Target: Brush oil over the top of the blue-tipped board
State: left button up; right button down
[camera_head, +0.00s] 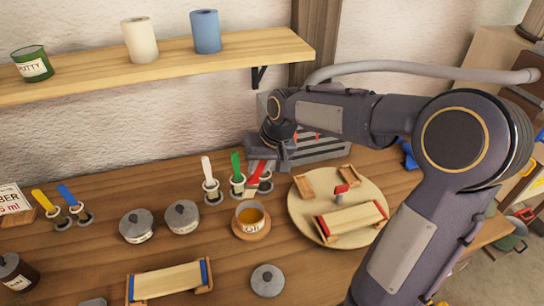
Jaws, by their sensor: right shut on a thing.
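The blue-tipped board (168,283) lies at the front, a pale lath between dark blue end pieces. An oil pot (250,219) with amber oil stands open on a round wooden base behind it. Brushes with white (207,168), green (236,163) and red (257,171) handles stand upright in ring holders at the back. My right gripper (262,166) is over the red-handled brush and shut on it; the arm partly hides the fingers. Brushes with yellow (43,202) and blue (68,196) handles stand at the left. My left gripper is out of view.
A round turntable (300,213) at the right carries a red-tipped board (350,220) and small wooden pieces. Lidded tins (136,226) (182,217) and a grey lid (267,280) stand around the oil pot. A wall shelf (160,68) holds a putty tin and rolls.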

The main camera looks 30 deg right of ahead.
jog(key=shift+s+f, duration=0.2)
notch_tip(320, 180, down, 10)
jog(key=b, duration=0.8)
jog(key=shift+f, duration=0.15)
dwell(0.4)
jog(key=shift+r+p, duration=3.3)
jog(key=shift+r, duration=1.1)
notch_tip(320, 180, up, 4)
jog(key=p, duration=0.3)
